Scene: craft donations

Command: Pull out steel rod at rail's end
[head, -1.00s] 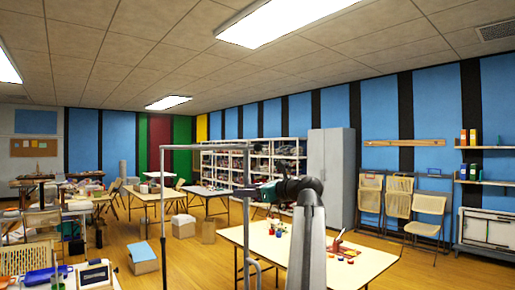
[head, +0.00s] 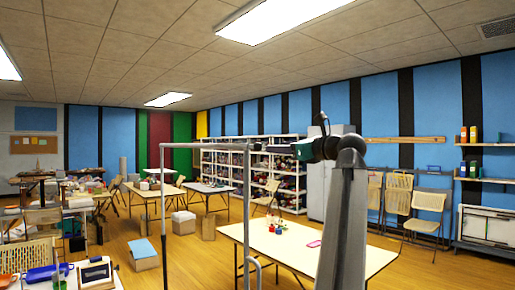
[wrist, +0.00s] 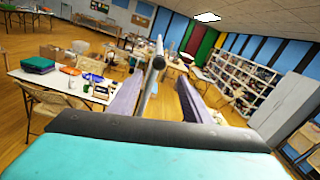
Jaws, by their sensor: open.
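A grey steel rack stands in front of me in the head view, with a horizontal top rail (head: 205,145) and an upright rod (head: 247,200) at the rail's right end. A short bent piece (head: 256,262) shows low beside that upright. My gripper (head: 275,148) is at about rail height, just right of the rail's end. In the wrist view its two purple-grey fingers are apart and my gripper (wrist: 162,76) is open. A steel rod (wrist: 150,82) with a collar near its top shows in the gap between the fingers. I cannot tell whether it touches them.
A table (head: 290,262) with small paint pots stands behind the rack's right side. Cluttered tables (head: 78,205) are on the left. Stacked folding chairs (head: 398,195) lean along the right wall. Open floor (head: 190,265) shows between the rack posts.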

